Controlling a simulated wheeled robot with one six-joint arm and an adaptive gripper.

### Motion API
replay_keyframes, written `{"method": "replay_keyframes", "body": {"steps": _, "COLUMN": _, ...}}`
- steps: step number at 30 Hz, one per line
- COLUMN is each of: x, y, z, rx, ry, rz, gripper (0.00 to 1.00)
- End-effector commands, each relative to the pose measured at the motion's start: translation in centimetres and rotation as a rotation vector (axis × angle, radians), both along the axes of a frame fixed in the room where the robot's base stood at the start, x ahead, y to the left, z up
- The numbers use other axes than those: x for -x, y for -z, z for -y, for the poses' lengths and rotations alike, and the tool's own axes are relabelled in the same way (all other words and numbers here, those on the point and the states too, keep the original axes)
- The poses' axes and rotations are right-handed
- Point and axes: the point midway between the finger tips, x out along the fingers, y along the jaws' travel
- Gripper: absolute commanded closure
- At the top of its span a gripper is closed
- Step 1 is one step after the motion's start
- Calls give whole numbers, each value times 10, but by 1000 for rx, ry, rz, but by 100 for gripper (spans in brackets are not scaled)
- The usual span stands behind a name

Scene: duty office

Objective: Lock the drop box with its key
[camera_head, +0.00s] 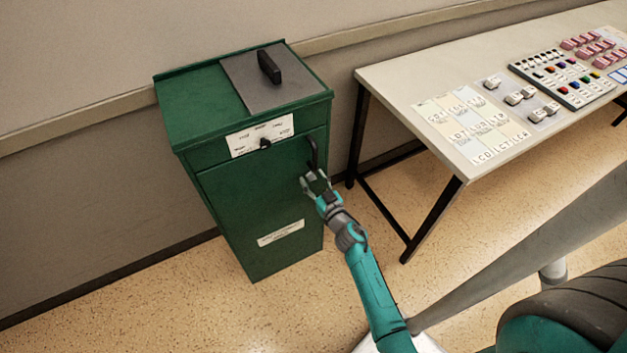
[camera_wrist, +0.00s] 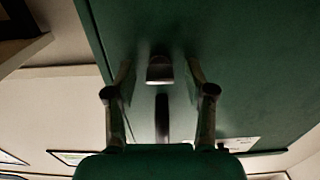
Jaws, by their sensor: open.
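The green drop box (camera_head: 225,200) stands upright against the wall. A small dark knob or key (camera_head: 265,143) sits on the white label plate (camera_head: 245,141) on its upper front; I cannot tell which it is. A black upright handle (camera_head: 312,152) is on the right part of the front. My gripper (camera_head: 314,177) is open at the lower end of this handle. In the wrist view the dark handle (camera_wrist: 161,72) shows between the spread fingers of my gripper (camera_wrist: 160,80), with green metal behind it. I cannot tell whether the fingers touch it.
A grey plate (camera_head: 250,85) with a black grip (camera_head: 269,66) lies on the box top. A table (camera_head: 400,90) with cards, switches and a button panel stands to the right. Its dark legs are near the box. Speckled floor (camera_head: 170,300) is free in front.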

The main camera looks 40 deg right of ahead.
Motion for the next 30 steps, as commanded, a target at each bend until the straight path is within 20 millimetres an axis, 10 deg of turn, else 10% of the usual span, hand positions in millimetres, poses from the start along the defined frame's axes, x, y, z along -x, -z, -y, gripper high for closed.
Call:
{"method": "replay_keyframes", "body": {"steps": 7, "x": 0, "y": 0, "z": 0, "rx": 0, "ry": 0, "rz": 0, "gripper": 98}}
{"method": "replay_keyframes", "body": {"steps": 30, "x": 0, "y": 0, "z": 0, "rx": 296, "ry": 0, "rz": -85, "gripper": 100}}
